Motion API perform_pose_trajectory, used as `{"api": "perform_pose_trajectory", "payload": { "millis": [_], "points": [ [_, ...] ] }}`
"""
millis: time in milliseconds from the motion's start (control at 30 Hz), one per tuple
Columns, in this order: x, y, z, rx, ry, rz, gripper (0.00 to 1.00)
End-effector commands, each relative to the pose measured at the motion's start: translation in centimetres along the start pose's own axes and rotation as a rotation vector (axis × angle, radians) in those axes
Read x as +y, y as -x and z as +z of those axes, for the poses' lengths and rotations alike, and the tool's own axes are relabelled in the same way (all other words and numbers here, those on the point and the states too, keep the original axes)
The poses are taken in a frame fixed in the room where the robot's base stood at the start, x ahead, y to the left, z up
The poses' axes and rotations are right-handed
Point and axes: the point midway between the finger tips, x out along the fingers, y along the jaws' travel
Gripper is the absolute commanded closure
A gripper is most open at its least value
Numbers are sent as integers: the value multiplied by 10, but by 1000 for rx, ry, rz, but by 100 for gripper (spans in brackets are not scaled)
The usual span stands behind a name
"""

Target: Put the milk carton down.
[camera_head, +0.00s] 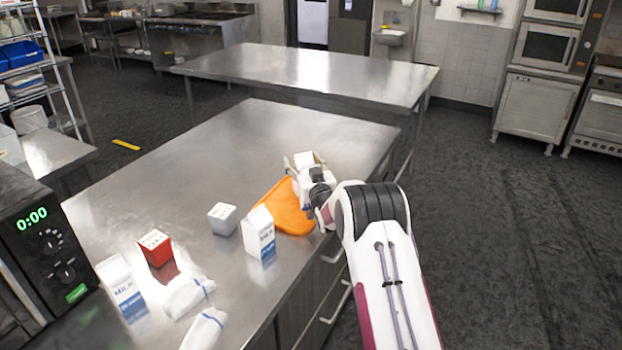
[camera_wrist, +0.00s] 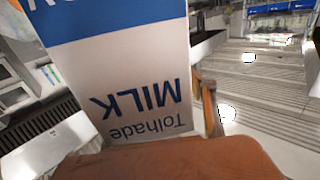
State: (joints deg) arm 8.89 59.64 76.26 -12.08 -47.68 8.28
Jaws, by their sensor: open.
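A white and blue milk carton (camera_head: 258,232) stands upright on the steel counter, at the left edge of an orange board (camera_head: 286,212). A second milk carton (camera_head: 120,286) stands farther left, near the microwave. My gripper (camera_head: 304,162) is open above the board's far right part, up and right of the nearer carton and apart from it in the head view. In the wrist view a milk carton (camera_wrist: 135,85) fills the middle, close up, its lettering upside down. I cannot tell which carton this is. An orange-brown surface covers the bottom of the wrist view.
A microwave (camera_head: 45,240) stands at the left. The counter's far part (camera_head: 285,130) is clear.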

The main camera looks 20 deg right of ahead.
Motion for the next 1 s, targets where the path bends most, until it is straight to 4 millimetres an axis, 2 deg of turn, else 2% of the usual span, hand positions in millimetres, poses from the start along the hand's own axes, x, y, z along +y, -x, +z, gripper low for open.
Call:
{"api": "perform_pose_trajectory", "payload": {
  "millis": [33,467,1000],
  "points": [
    [0,4,19,-39,-8,2,42],
    [0,31,13,-33,-6,2,42],
    [0,75,8,-25,-3,1,42]
  ]
}}
